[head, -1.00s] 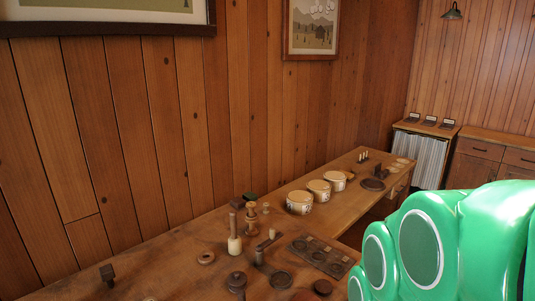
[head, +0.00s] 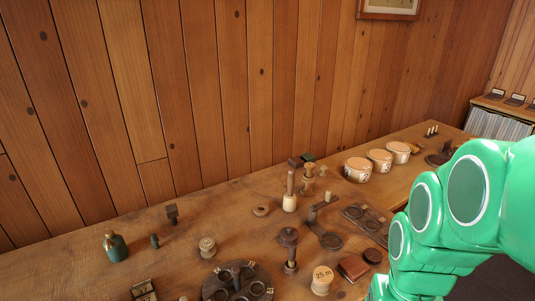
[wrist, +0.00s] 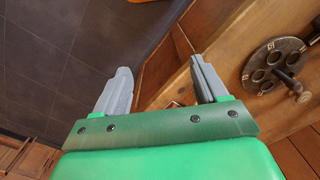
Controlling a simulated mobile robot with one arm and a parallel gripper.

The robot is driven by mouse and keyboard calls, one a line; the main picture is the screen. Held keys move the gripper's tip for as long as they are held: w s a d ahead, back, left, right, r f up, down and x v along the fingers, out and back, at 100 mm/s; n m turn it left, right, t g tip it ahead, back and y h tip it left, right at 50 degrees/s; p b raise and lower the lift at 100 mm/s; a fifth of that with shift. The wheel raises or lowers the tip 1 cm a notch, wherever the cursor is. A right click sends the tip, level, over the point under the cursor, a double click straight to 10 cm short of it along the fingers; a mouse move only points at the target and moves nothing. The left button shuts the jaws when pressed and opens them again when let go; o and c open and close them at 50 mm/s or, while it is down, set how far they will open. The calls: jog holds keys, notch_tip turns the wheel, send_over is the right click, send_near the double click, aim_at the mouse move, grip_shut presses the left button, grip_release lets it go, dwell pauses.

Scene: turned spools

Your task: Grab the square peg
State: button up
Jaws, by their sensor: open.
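A small dark peg with a square-looking head (head: 172,212) stands on the wooden bench at the left in the head view. I take it for the square peg, but it is too small to be sure. It does not show clearly in the wrist view. My gripper (wrist: 160,78) is open and empty in the wrist view, with its grey fingers spread over the floor and the bench edge. My gripper is out of sight in the head view, where only my green arm shows at the right.
A dark round plate with holes (head: 211,291) lies at the bench front; it also shows in the wrist view (wrist: 253,76). The bench's back left is mostly clear.

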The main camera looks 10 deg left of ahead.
aim_at(171, 212)
jog(key=w+a+f+n+t+y, duration=0.1)
jog(key=w+a+f+n+t, duration=0.15)
jog(key=w+a, duration=1.1)
jog(key=w+a+f+n+t+y, duration=0.1)
jog(key=w+a+f+t, duration=0.25)
jog(key=w+a, duration=0.95)
jog(key=a+f+n+t+y, duration=0.1)
jog(key=a+f+y, duration=0.1)
jog(key=a, duration=0.9)
jog(key=w+a+f+n+t+y, duration=0.1)
jog(key=a+f+t+y, duration=0.1)
jog(key=a, duration=0.9)
jog(key=w+a+f+n+t+y, duration=0.1)
jog(key=a+f+n+y, duration=0.1)
jog(key=a, duration=0.9)
jog(key=shift+w+f+t, duration=0.15)
jog(key=shift+f+t, duration=0.15)
jog(key=shift+f, duration=0.55)
jog(key=shift+x, duration=1)
jog(key=shift+y, duration=0.3)
jog(key=shift+x, duration=2.9)
jog(key=shift+w+d, duration=0.1)
jog(key=shift+d, duration=0.05)
